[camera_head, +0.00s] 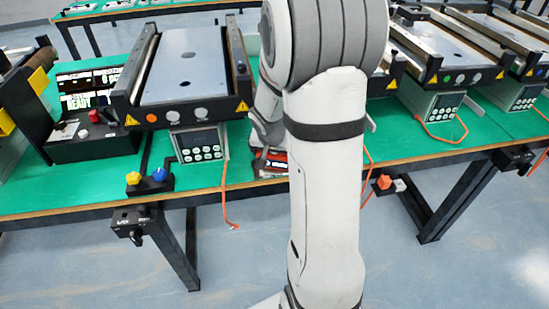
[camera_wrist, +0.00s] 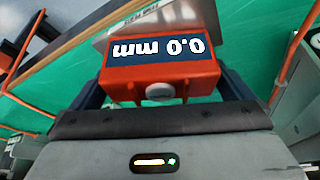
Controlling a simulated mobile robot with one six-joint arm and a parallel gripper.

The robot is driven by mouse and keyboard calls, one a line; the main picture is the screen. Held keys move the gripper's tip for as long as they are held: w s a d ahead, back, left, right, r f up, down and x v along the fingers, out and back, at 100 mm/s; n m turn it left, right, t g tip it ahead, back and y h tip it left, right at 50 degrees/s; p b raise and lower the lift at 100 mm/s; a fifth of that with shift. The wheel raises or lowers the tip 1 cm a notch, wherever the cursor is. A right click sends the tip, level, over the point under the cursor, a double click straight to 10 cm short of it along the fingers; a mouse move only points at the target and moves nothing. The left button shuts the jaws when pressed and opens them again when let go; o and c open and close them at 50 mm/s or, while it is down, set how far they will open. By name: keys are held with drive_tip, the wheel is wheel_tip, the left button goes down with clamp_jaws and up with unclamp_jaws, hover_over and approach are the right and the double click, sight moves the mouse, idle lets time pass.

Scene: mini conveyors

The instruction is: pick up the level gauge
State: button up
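The level gauge appears to be the red device with a dark blue display reading 0.0 mm, upside down in the wrist view (camera_wrist: 160,82). In the head view, a small red part of it (camera_head: 272,166) shows near the front edge of the green bench, largely hidden by my arm. My gripper (camera_wrist: 163,92) has one dark finger on each side of the gauge, very close to its sides. Whether the fingers press on it or a slight gap remains cannot be made out. In the head view, my gripper (camera_head: 266,138) is at the gauge, partly hidden behind my arm.
A mini conveyor (camera_head: 187,75) with a control box (camera_head: 198,145) stands left of my arm. A black panel with a screen (camera_head: 88,110) is further left. Orange cables hang down. More conveyors (camera_head: 470,60) stand at right.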

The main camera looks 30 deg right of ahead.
drive_tip(key=c, duration=0.9)
drive_tip(key=shift+r, duration=0.1)
